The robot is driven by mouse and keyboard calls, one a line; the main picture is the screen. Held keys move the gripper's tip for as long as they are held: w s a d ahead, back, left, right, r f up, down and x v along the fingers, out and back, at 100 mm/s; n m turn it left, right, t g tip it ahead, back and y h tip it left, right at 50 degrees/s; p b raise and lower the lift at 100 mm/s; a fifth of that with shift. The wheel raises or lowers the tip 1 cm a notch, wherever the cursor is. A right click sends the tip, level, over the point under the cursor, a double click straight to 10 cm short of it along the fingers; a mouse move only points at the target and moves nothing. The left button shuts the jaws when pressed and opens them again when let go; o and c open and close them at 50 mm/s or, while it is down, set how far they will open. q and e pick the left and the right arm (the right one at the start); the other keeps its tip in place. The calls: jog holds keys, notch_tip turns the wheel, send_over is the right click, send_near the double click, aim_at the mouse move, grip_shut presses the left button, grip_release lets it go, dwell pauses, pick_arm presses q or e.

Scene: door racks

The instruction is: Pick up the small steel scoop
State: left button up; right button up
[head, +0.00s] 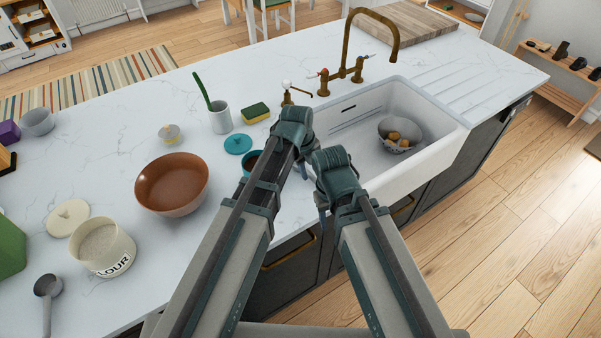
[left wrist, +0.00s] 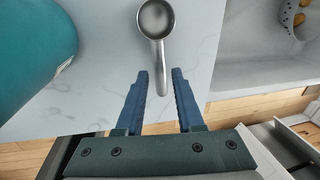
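The small steel scoop (left wrist: 156,20) lies on the white counter in the left wrist view, its round bowl at the top and its handle pointing down. My left gripper (left wrist: 160,74) is open, with one finger on each side of the handle's end and gaps between. In the head view my left gripper (head: 304,172) is over the counter's front edge, mostly hidden by its own arm. I cannot make out this scoop there.
A teal canister (head: 250,162) stands close by on the left, large in the left wrist view (left wrist: 32,55). The sink (head: 428,150) with a colander (head: 401,128) is on the right.

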pick_arm(q)
notch_tip(320, 180, down, 2)
jog(key=shift+w+d+f+b, duration=0.15)
jog(key=shift+f+b, duration=0.05)
jog(key=shift+b, duration=0.5)
jog(key=shift+r, duration=0.1)
pick_arm(e)
notch_tip(320, 180, down, 2)
jog(key=shift+f, duration=0.1)
pick_arm(q)
grip_shut()
jog(key=shift+r, duration=0.15)
